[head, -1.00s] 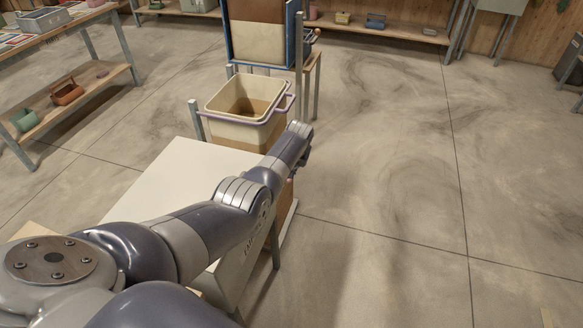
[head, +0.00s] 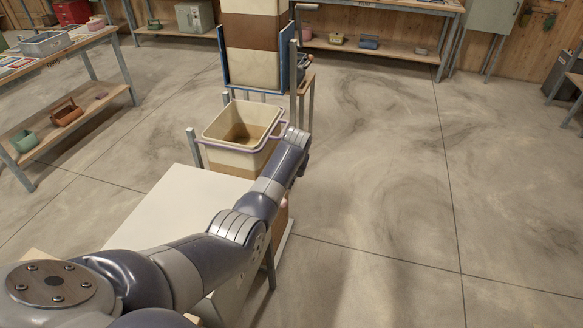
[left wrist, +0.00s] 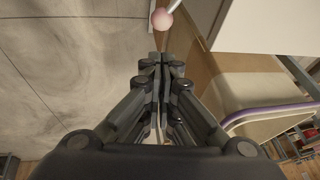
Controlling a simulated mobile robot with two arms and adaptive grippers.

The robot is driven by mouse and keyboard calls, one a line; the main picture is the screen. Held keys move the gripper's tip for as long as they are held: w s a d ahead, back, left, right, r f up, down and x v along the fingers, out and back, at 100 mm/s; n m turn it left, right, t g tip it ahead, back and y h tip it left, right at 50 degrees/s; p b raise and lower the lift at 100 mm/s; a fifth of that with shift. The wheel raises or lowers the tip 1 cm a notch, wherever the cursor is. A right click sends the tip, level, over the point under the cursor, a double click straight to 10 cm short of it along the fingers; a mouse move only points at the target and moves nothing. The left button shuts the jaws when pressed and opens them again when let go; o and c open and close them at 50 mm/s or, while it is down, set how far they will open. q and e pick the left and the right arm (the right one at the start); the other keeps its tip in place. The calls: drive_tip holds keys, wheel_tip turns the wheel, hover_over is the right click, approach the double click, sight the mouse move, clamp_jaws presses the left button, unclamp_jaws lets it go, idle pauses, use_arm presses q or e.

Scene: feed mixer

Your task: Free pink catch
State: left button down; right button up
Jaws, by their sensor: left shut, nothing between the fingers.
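A pink ball-shaped knob (left wrist: 162,19) on a pale rod shows at the top of the left wrist view, beyond my fingertips. A small pink spot (head: 284,203) beside the white table's right side in the head view looks like the same knob, mostly hidden by my arm. My left gripper (left wrist: 158,60) is shut and empty, its tips pointing toward the knob with a visible gap. In the head view my left arm reaches to the bin's right side, and its fingers are hidden. My right gripper is not in view.
A cream bin (head: 215,135) with a lilac rim and brown contents stands behind the white table (head: 165,205); its rim (left wrist: 265,110) is close to my gripper's right in the left wrist view. A tall blue-framed hopper (head: 252,65) stands behind. Floor at right is clear.

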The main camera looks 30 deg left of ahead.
use_arm(q)
drive_tip(key=v, duration=0.4)
drive_tip(key=shift+w+r, duration=0.3)
drive_tip(key=shift+w, duration=0.05)
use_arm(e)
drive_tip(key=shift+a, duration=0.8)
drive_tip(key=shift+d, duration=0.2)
